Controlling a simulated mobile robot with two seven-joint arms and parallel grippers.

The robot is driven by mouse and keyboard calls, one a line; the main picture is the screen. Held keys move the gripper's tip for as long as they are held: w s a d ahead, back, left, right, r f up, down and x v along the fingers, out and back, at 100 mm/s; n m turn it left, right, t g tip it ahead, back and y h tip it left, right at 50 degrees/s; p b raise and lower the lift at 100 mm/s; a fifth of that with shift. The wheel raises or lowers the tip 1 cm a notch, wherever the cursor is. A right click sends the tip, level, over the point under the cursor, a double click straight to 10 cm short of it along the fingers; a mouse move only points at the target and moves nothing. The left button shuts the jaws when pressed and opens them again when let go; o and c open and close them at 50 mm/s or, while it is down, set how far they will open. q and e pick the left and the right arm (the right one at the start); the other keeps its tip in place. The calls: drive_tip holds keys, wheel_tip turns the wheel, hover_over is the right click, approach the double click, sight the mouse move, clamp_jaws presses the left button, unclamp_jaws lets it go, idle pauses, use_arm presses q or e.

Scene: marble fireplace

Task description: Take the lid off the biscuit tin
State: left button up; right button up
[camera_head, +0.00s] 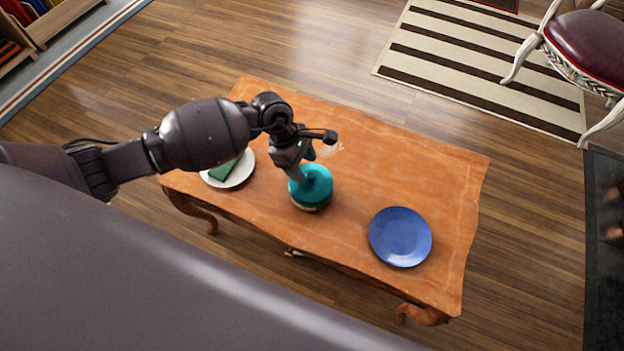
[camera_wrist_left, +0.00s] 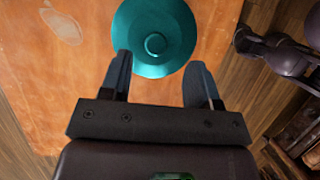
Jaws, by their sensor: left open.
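The biscuit tin (camera_head: 309,206) stands upright near the middle of the wooden table, with its teal lid (camera_head: 317,185) on top. In the left wrist view the round lid (camera_wrist_left: 177,24) shows from above, with a small round knob (camera_wrist_left: 155,44) at its centre. My left gripper (camera_head: 304,178) is over the tin, coming down from the left. Its two fingers (camera_wrist_left: 158,68) are spread apart at the lid's near edge, with the knob beyond and between their tips and nothing held. I cannot tell whether the fingers touch the lid. My right gripper is not in view.
The table (camera_head: 400,165) has a blue plate (camera_head: 400,237) to the right of the tin. A white plate (camera_head: 240,176) with a green item (camera_head: 222,170) lies to the left, partly behind my arm. The table's far right part is clear. A chair (camera_head: 590,45) stands beyond, by a striped rug (camera_head: 455,60).

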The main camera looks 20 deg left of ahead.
sight(311, 174)
use_arm(q)
drive_tip(key=x, duration=0.2)
drive_tip(key=b+x, duration=0.1)
drive_tip(key=x, duration=0.2)
drive_tip(key=shift+w+d, duration=0.1)
drive_tip(key=shift+w, duration=0.15)
drive_tip(key=shift+r, duration=0.15)
drive_tip(key=c, duration=1)
drive_tip(key=shift+r, duration=0.1)
